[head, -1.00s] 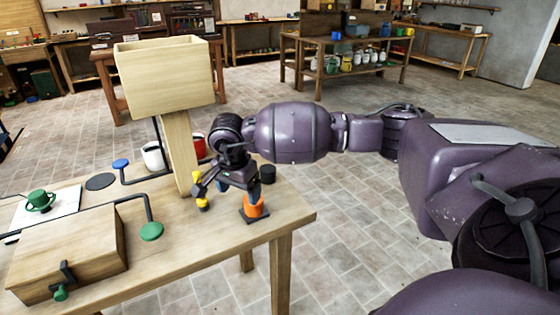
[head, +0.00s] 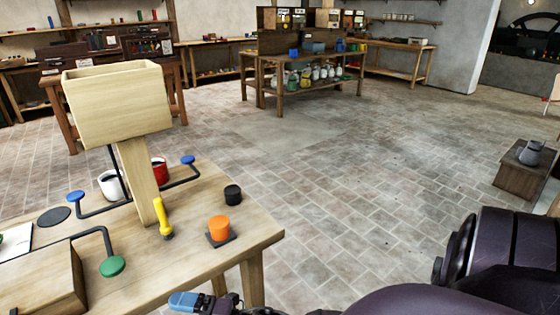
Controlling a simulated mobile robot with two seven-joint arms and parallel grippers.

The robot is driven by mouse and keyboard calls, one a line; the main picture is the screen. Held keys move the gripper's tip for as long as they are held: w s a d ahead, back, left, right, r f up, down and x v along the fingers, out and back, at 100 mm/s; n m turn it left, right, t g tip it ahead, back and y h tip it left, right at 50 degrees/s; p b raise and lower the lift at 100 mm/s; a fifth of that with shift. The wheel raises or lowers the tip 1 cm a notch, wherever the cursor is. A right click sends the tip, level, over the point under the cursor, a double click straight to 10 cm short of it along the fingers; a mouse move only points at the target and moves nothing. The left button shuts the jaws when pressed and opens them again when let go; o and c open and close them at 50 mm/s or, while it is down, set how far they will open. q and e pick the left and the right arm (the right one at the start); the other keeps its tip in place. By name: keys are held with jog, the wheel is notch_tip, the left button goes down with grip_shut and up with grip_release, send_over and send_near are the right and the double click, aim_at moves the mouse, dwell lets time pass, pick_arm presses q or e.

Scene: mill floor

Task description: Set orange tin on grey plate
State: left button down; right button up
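The orange tin (head: 219,228) stands upright on the dark grey square plate (head: 231,240) near the table's right end. Part of the plate's edge shows around the tin's base. A gripper, by its links my right one (head: 184,301), shows at the bottom edge, below and in front of the table corner and well apart from the tin. A blue fingertip is visible, but most of the gripper is cut off, so its opening cannot be told. My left gripper is out of view.
A black tin (head: 232,194) stands behind the orange tin. A yellow upright piece (head: 163,218) is to its left, beside the wooden hopper (head: 118,103). Floor right of the table (head: 268,236) is clear; a low wooden stand (head: 523,178) is at far right.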

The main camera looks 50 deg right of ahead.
jog(key=s+d+f+m+g+h, duration=0.4)
jog(key=s+d+f+m+h, duration=0.7)
jog(key=s+f+m, duration=0.4)
jog(key=m, duration=0.5)
jog(key=shift+d+g, duration=0.2)
jog(key=shift+g, duration=0.1)
jog(key=shift+r, duration=0.1)
